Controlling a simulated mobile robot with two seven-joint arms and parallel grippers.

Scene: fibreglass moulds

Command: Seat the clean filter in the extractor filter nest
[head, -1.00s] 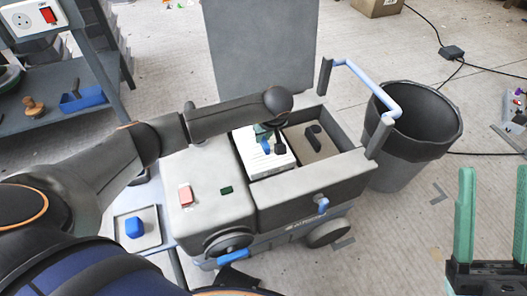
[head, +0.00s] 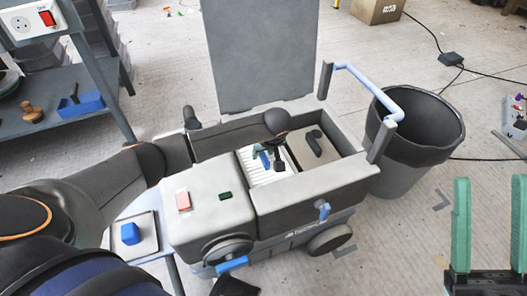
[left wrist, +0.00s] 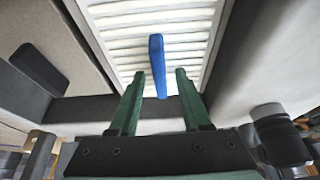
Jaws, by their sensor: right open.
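The clean filter (head: 283,177), white and pleated with a blue grip tab, lies flat inside the left compartment of the open extractor (head: 305,193). It also shows in the left wrist view (left wrist: 120,40), framed by the walls around it. My left gripper (head: 262,157) is over the filter. In the left wrist view its green fingers (left wrist: 157,75) stand apart on both sides of the blue tab (left wrist: 157,62), with gaps. The nest under the filter is hidden. My right gripper (head: 490,182) is open and empty at the lower right, away from the extractor.
The compartment beside the filter holds a grey-brown panel with a black handle (head: 313,143). The extractor's lid (head: 255,55) stands raised behind. A dark bin (head: 415,140) stands to the right. A blue block (head: 130,234) sits on a small tray at left. A shelf unit (head: 60,115) stands far left.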

